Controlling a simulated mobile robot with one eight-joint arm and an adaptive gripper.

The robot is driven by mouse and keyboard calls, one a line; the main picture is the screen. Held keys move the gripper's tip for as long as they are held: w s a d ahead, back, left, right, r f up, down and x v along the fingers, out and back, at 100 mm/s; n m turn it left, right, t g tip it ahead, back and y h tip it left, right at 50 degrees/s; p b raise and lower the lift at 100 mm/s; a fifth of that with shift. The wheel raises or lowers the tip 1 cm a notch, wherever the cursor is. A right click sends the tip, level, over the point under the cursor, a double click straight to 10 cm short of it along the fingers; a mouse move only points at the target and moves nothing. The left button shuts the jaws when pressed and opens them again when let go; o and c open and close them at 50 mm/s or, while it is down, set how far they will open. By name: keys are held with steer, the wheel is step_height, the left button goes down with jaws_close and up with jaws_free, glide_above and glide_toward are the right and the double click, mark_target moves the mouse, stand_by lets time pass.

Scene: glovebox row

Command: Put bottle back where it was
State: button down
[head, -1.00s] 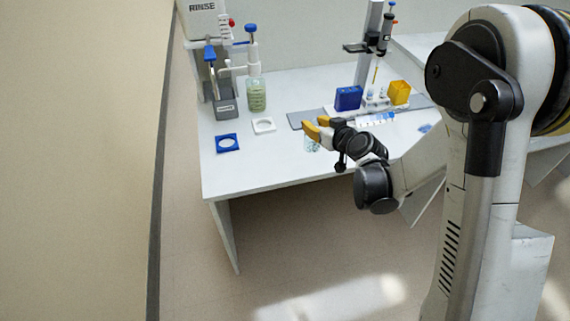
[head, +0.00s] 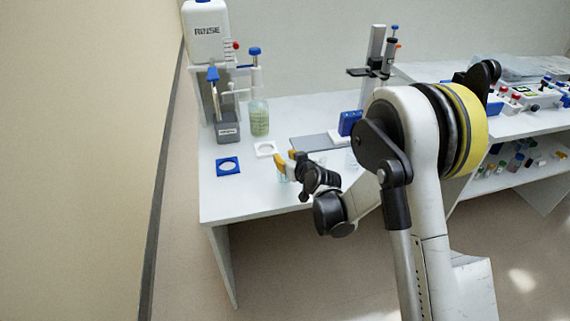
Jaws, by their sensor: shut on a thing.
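My gripper (head: 286,159) has yellow fingertips and is shut on a small clear bottle (head: 283,177), over the front part of the white table. Most of the bottle is hidden by the fingers and wrist, and I cannot tell if it touches the table. A blue square holder with a round opening (head: 228,171) lies to the left of my gripper. A white square holder with a round opening (head: 265,155) lies just behind and left of it. Both openings look empty. A bottle of pale green liquid (head: 259,119) stands behind the white holder.
A rinse station (head: 207,35) with a grey base (head: 228,132) stands at the back left. A grey mat (head: 312,143), a blue box (head: 349,123) and a stand (head: 375,50) are at the back right. The table's (head: 240,197) front left is clear.

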steer(key=shift+f, duration=0.7)
steer(key=shift+r, duration=0.1)
steer(key=c, duration=1.2)
jaws_free()
steer(key=shift+o, duration=0.2)
steer(key=shift+s+d+r, duration=0.15)
steer(key=p+v, duration=0.2)
steer(key=v, duration=0.9)
steer(key=shift+s+r+p, duration=0.2)
steer(key=shift+s+p, duration=0.05)
steer(key=shift+p, duration=0.15)
